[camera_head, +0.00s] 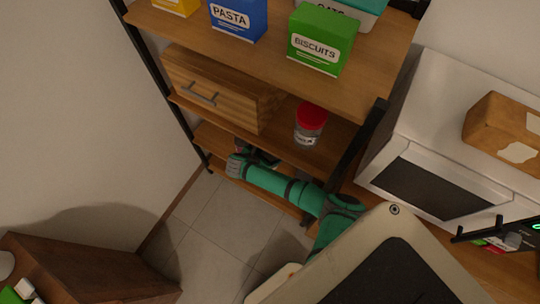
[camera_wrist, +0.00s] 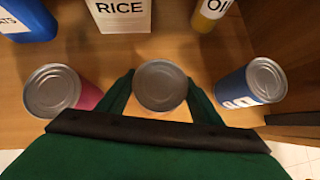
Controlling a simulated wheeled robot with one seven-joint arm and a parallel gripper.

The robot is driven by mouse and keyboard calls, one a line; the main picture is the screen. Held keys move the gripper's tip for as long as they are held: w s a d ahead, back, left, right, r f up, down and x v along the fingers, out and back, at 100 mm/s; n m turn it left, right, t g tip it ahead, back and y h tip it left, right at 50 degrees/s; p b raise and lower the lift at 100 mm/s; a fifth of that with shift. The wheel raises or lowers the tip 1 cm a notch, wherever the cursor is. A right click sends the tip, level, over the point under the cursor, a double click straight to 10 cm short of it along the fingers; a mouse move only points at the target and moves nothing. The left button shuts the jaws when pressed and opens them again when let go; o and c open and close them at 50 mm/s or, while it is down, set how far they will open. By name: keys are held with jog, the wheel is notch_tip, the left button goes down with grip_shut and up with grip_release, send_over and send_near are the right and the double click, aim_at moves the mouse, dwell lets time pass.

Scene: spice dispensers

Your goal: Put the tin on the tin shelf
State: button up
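A tin (camera_wrist: 160,86) with a grey metal lid stands between the two fingers of my gripper (camera_wrist: 160,80) in the wrist view. The fingers lie close against both its sides and appear shut on it; its body is hidden below the lid. A pink tin (camera_wrist: 54,90) is to its left and a blue tin (camera_wrist: 255,82) to its right, both apart from it. They are over a wooden shelf (camera_wrist: 175,48); whether the held tin rests on it is unclear. In the head view my arm reaches to the low shelf (camera_head: 215,141), and the gripper is mostly hidden.
A rice box (camera_wrist: 120,12), an oil bottle (camera_wrist: 208,15) and a blue container (camera_wrist: 28,18) stand behind the tins. A wooden wall (camera_wrist: 285,55) bounds the right. Above, the shelf unit holds a drawer box (camera_head: 215,85), a red-lidded jar (camera_head: 309,127) and a biscuits box (camera_head: 320,40).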

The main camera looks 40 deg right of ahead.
jog(key=o, duration=0.3)
jog(key=shift+r, duration=0.15)
